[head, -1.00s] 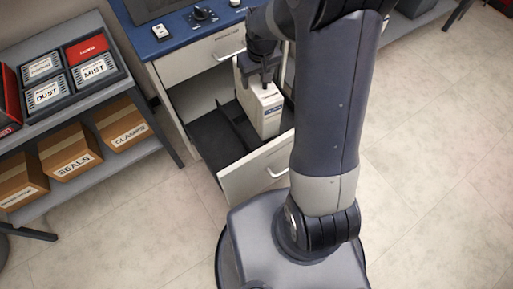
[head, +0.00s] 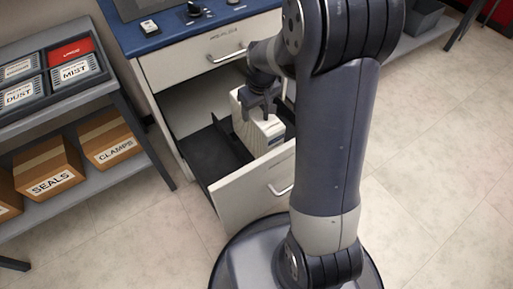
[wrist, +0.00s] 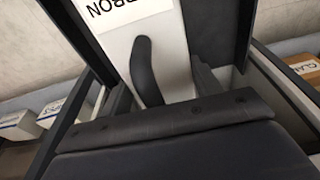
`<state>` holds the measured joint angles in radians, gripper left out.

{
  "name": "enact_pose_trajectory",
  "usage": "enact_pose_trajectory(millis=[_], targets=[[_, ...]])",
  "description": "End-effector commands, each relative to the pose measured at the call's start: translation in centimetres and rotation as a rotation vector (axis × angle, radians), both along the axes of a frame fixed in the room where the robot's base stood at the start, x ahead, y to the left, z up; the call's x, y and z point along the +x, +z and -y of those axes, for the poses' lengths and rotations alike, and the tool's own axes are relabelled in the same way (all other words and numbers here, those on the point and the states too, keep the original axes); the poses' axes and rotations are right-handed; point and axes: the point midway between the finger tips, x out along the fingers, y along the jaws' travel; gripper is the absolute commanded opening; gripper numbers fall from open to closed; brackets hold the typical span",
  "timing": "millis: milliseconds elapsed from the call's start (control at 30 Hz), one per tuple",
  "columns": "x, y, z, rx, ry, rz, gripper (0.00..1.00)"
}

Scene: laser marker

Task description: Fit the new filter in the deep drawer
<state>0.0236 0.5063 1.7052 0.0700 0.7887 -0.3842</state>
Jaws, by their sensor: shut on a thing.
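The new filter (head: 262,132) is a white box standing roughly upright inside the open deep drawer (head: 250,187). Its lower part is hidden behind the drawer's pale front panel. My gripper (head: 266,106) is over the top of the filter and shut on it. In the wrist view, the white filter (wrist: 175,55) fills the top middle, with a label ending in "RBON" and a dark curved piece across its face. I cannot see whether the filter's base touches the drawer floor.
A black divider (head: 230,140) runs inside the drawer, with a bare dark floor to its left. A closed drawer (head: 205,62) is above. A grey shelf (head: 115,98) at left holds a tray of filters and cardboard boxes (head: 48,170). The floor at right is clear.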

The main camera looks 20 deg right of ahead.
Motion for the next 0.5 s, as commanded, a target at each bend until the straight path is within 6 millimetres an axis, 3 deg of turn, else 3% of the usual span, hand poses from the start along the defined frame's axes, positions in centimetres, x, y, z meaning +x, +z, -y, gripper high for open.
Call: enact_pose_trajectory(millis=[133,367,500], targets=[[0.0,-2.8,0.0,0.000,-0.001,-0.002,0.00],[0.0,-4.9,0.0,0.000,-0.001,0.000,0.00],[0.0,-7.1,0.0,0.000,-0.001,-0.001,0.00]])
